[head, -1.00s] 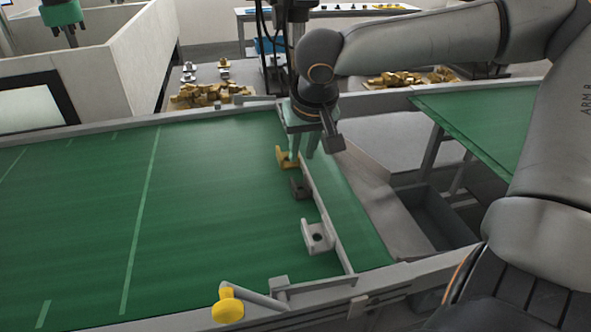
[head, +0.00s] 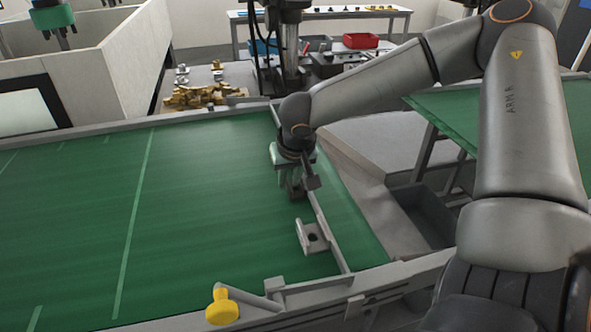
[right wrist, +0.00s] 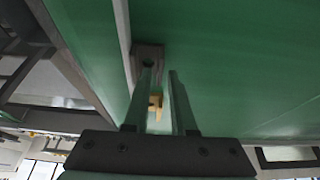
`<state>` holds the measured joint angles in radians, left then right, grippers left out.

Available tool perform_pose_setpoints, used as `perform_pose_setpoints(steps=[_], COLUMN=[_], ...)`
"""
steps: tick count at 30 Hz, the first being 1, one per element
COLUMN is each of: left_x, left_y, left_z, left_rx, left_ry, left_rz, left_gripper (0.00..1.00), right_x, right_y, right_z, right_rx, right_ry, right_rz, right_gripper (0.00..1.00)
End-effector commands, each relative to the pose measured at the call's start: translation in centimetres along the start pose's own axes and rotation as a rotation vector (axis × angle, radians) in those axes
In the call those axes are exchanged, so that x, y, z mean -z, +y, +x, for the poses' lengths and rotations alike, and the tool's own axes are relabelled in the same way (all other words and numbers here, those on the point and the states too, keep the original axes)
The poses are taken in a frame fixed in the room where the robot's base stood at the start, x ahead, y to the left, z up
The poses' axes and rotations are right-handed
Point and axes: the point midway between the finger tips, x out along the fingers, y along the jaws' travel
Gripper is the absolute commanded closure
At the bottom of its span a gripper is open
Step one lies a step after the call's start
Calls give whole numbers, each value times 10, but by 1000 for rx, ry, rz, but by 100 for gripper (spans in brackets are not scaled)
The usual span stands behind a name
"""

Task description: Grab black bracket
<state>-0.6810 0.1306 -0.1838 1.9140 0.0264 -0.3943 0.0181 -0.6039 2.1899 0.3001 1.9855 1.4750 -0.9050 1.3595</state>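The black bracket (head: 298,190), dark grey-brown, sits on the green conveyor belt beside the metal rail and is partly covered by my right gripper (head: 289,185). In the right wrist view the black bracket (right wrist: 150,56) with its round hole lies at the tips of the fingers. The right gripper (right wrist: 162,72) shows a gap between its two green fingers and looks open. I cannot tell whether they touch the bracket. My left gripper is not in view.
A light grey bracket (head: 312,237) stands nearer along the metal rail (head: 334,246). A yellow knob (head: 222,307) is at the near belt edge. A grey bin (head: 425,214) stands right of the belt (head: 200,200). The belt's left side is clear.

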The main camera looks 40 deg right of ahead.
Motion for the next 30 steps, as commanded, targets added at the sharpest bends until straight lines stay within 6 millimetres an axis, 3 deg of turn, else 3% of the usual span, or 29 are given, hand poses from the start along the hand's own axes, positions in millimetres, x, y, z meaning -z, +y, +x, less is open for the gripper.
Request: perform_pose_setpoints(steps=[4, 11, 18, 30], left_x=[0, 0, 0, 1], left_y=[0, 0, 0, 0], left_z=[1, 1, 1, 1], left_rx=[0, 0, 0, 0], left_ry=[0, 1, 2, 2], left_rz=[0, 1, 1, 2], left_gripper=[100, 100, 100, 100], right_x=[0, 0, 0, 0], right_y=[0, 0, 0, 0], right_z=[11, 11, 11, 11], right_rx=[-1, 1, 1, 1], right_ry=[-1, 0, 0, 0], right_rz=[-1, -1, 0, 0], right_gripper=[76, 76, 100, 100])
